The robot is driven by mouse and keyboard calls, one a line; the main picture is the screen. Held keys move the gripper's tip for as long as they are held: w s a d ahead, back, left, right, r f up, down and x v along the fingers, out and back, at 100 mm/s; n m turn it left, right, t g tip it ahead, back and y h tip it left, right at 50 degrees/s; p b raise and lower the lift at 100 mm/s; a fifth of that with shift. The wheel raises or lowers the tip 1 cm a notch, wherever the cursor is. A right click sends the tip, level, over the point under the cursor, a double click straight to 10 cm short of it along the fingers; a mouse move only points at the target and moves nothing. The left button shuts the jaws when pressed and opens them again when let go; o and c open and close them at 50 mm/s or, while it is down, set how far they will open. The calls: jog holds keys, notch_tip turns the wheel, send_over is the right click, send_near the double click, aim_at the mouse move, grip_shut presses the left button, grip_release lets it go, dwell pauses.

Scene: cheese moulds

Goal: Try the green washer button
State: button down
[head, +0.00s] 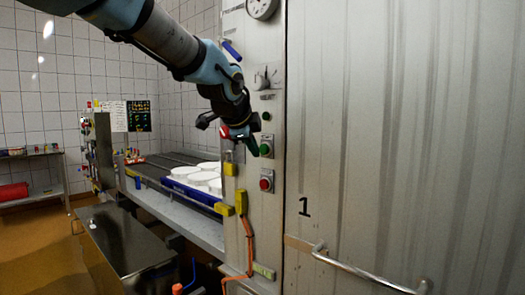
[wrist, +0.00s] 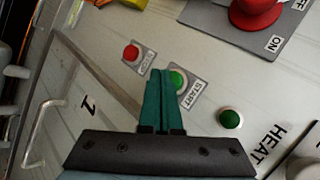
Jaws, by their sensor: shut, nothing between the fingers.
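The green button (wrist: 179,82) sits on a grey plate marked START on the metal panel. In the head view it shows as a green button (head: 267,148) above a red one. My gripper (wrist: 160,72) has its teal fingers pressed together with nothing between them. Its fingertips lie beside and partly over the green button's edge in the wrist view. In the head view my gripper (head: 254,150) is right in front of the panel beside the button. I cannot tell whether the tips touch it.
A red button (wrist: 131,53) on its own plate is close by. Another round green part (wrist: 231,119) sits near the HEAT label. A large red knob (wrist: 256,12) marked ON stands out from the panel. A long door handle (head: 370,275) projects lower right.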

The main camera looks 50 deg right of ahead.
jog(key=shift+d, duration=0.4)
jog(key=shift+d+p, duration=0.3)
jog(key=shift+d, duration=0.2)
dwell(0.6)
jog(key=shift+a, duration=0.9)
jog(key=shift+a, duration=0.1)
jog(key=a, duration=0.5)
jog(key=shift+w, duration=0.15)
dwell(0.9)
